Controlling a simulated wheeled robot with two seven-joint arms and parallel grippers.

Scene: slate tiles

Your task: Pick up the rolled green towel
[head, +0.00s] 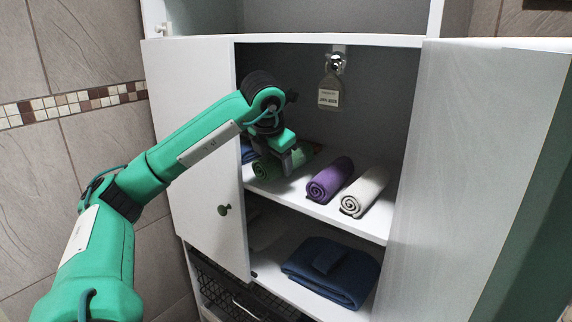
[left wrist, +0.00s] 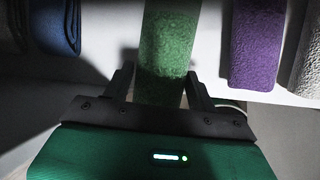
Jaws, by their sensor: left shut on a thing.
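The rolled green towel (head: 268,169) lies on the middle shelf of the white cabinet, at the left of the row of rolls. My left gripper (head: 292,162) is at the towel and partly covers it in the head view. In the left wrist view the green towel (left wrist: 164,60) runs between the two dark fingers of my left gripper (left wrist: 160,90). The fingers are shut on its near end. Whether the towel touches the shelf is hard to tell. My right gripper is not in view.
A purple roll (head: 330,180) and a whitish roll (head: 364,191) lie right of the green towel. A blue roll (head: 248,152) is at its left. The open left door (head: 205,190) stands close under my arm. A folded blue towel (head: 332,272) lies on the lower shelf. A tag (head: 328,92) hangs above.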

